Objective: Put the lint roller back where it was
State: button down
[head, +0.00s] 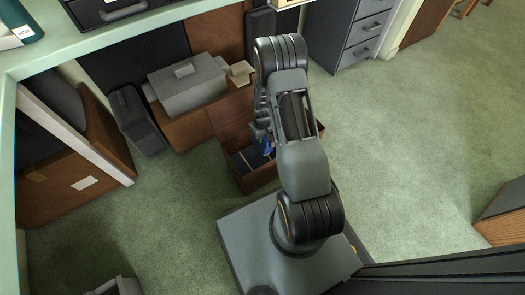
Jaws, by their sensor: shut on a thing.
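My gripper (263,139) reaches down at the open brown box (234,122), to the left of my arm. It is small and dark in the head view, and my arm partly hides it. A small blue thing (268,149) shows right at the fingers. It appears to be the lint roller, held in the shut gripper, but its full shape cannot be made out. I cannot tell whether it touches the box's contents. The right part of the box is hidden behind my arm.
A grey drawer cabinet (350,32) stands behind right. A green-edged counter (60,48) overhangs the left. The green carpet (410,130) at right is clear.

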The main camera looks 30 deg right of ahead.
aim_at(262, 147)
notch_tip(262, 147, down, 8)
jog(key=b, duration=0.3)
jog(key=shift+f+b, duration=0.15)
jog(key=shift+b, duration=0.15)
jog(key=shift+f, duration=0.15)
jog(key=c, duration=0.9)
grip_release()
